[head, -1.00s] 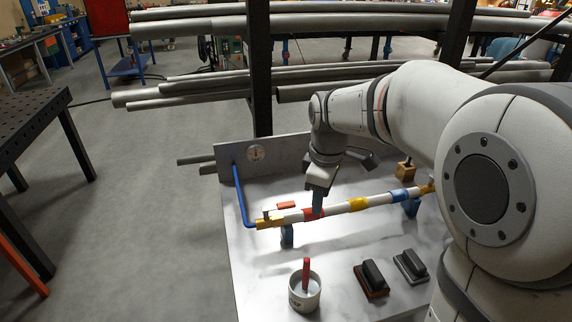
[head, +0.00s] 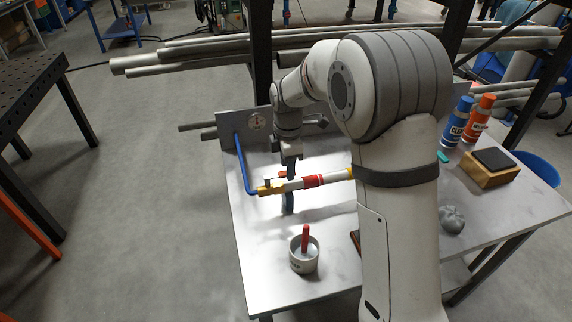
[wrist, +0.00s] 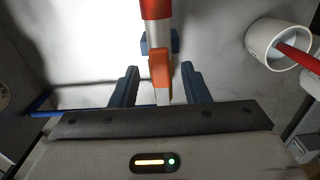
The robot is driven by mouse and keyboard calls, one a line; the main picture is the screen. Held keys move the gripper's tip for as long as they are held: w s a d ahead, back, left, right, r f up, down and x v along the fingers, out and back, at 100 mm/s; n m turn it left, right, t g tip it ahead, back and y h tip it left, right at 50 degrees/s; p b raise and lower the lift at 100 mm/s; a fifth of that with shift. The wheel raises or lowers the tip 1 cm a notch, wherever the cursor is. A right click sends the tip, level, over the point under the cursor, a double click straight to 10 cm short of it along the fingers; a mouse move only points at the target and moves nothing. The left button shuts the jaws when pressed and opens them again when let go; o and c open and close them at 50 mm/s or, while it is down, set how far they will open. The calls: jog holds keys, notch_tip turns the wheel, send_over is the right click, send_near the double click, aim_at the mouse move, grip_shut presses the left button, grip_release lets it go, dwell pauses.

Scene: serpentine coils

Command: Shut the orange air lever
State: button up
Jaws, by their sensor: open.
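The orange air lever (wrist: 160,70) shows in the wrist view between the two blue fingers of my gripper (wrist: 159,76). It looks roughly in line with the white pipe (wrist: 157,35), and there is a gap on both sides, so the fingers look apart from it. In the head view a small part of the orange lever (head: 282,173) shows beside my gripper (head: 291,172), above the yellow end of the pipe (head: 294,185). My gripper points down and is open. Its fingertips are partly hidden in the head view.
A blue hose (head: 243,162) runs from the pipe's left end to a back panel with a gauge (head: 256,121). Bottles (head: 456,121) and a sanding block (head: 491,167) stand right. My arm hides the pipe's right part.

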jog(key=shift+f, duration=0.4)
jog(key=shift+c, duration=0.4)
grip_shut()
